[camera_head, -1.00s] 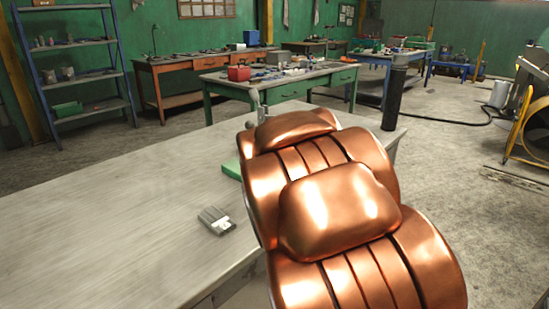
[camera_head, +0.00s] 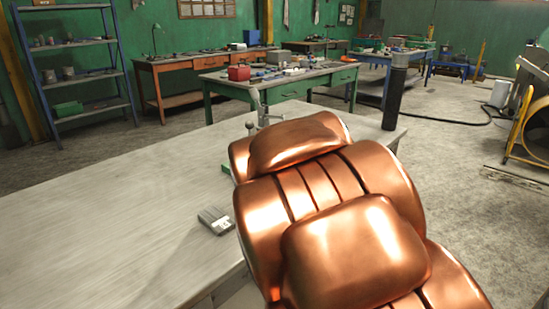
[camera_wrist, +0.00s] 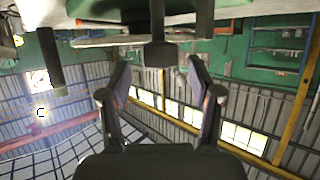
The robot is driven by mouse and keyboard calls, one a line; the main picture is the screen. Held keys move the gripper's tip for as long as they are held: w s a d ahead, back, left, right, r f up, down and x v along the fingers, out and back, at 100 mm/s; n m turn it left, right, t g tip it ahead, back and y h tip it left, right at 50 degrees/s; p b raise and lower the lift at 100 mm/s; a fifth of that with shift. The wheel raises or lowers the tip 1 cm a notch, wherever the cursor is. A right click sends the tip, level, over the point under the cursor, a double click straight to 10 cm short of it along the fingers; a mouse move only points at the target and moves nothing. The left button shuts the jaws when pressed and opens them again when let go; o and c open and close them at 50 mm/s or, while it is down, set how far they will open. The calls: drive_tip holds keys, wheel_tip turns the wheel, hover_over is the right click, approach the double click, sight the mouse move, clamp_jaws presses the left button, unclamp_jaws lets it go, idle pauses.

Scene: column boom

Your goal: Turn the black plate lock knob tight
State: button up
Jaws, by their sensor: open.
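In the wrist view, a dark knob (camera_wrist: 160,54) on a thin stem comes in from the top of the picture. It lies just beyond my gripper (camera_wrist: 158,72), about midway between the two fingertips. The fingers are apart and hold nothing, and I see no clear contact with the knob. I take this to be the black plate lock knob. In the head view, my copper arm hides my gripper and this knob. A grey metal post with a small ball-ended part (camera_head: 250,126) shows behind my arm.
The grey workbench (camera_head: 110,215) is mostly bare on the left. A small grey device (camera_head: 215,220) lies on it beside my arm. A black column (camera_head: 395,95) stands at the bench's right end and shows in the wrist view (camera_wrist: 50,62). A green piece (camera_head: 226,168) is partly hidden.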

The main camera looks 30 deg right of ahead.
drive_tip(key=v, duration=0.8)
drive_tip(key=shift+s+r, duration=0.2)
drive_tip(key=shift+s, duration=0.1)
drive_tip(key=shift+a, duration=0.2)
